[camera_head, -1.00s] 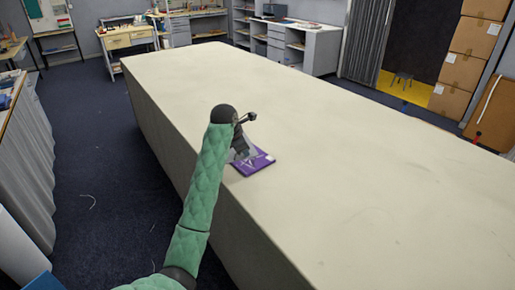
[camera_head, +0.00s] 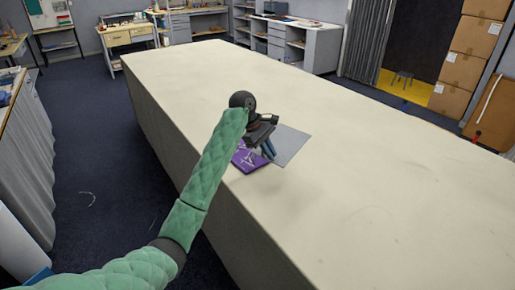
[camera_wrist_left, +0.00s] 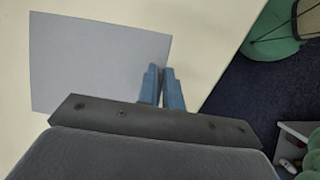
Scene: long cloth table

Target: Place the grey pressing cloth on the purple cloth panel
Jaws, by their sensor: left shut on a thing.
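The purple cloth panel (camera_head: 246,161) with a pale pattern lies near the table's left edge in the head view, partly hidden by my left arm and gripper. The grey pressing cloth (camera_head: 291,147) is a flat sheet just right of and beyond the panel; whether it overlaps the panel is hidden. My left gripper (camera_head: 268,150) points down between them and is shut on the cloth's edge. In the left wrist view the cloth (camera_wrist_left: 98,60) extends left from the blue fingers (camera_wrist_left: 164,72). Whether it touches the table cannot be told. My right gripper is out of view.
The long cream-covered table (camera_head: 380,190) is clear to the right and at the far end. Cardboard boxes (camera_head: 468,70) are stacked at the back right. Workbenches (camera_head: 125,37) stand along the back wall, away from the table.

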